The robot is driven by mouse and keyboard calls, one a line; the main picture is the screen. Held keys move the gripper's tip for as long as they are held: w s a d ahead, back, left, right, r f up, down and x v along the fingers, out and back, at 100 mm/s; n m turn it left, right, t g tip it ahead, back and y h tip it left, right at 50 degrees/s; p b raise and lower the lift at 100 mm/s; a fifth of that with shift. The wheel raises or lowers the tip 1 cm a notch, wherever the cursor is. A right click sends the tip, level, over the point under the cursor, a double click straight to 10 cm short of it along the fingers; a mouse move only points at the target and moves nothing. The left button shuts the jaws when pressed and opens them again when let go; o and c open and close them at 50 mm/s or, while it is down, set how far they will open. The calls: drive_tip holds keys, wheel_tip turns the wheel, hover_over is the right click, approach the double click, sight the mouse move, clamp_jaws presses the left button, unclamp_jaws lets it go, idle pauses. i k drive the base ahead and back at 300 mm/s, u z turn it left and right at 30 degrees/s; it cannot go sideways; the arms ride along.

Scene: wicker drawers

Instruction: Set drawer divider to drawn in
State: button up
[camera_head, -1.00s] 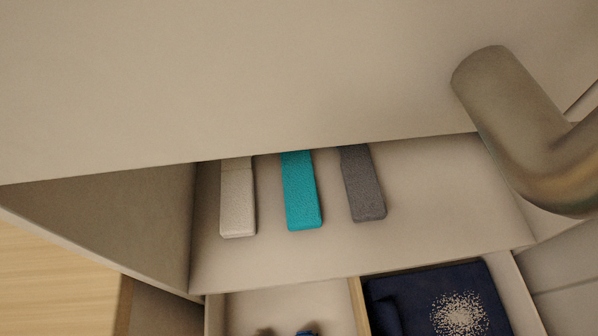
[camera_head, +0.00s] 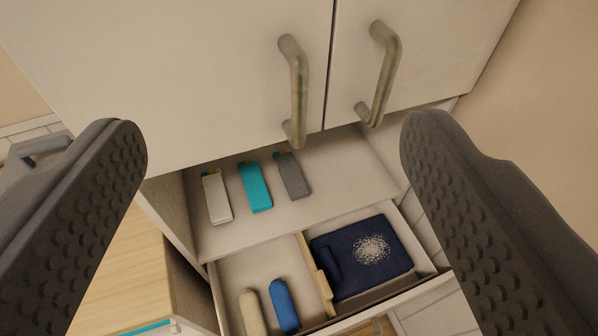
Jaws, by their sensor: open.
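An open white drawer (camera_head: 437,275) pulls out from under the cabinet, low in the view. A light wooden drawer divider (camera_head: 324,288) runs front to back inside it, with a thicker block near its front end. Left of the divider lie a cream rounded item (camera_head: 253,314) and a blue one (camera_head: 284,305). Right of it lies a folded dark blue cloth (camera_head: 345,272) with a pale speckled patch. My gripper (camera_head: 275,125) is open and empty, its dark dimpled fingers wide apart at the left and right. It touches neither drawer nor divider, as far as I can see.
Two cabinet doors with metal handles (camera_head: 297,95) (camera_head: 380,75) stand above. An open shelf (camera_head: 345,185) under them holds white (camera_head: 217,197), teal (camera_head: 255,187) and grey (camera_head: 293,176) blocks. A wooden surface (camera_head: 125,265) is at lower left.

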sight(323, 289)
drive_tip(key=z, duration=0.8)
drive_tip(key=k, duration=1.3)
drive_tip(key=u, duration=0.45)
drive_tip(key=i, duration=1)
drive_tip(key=z, duration=0.05)
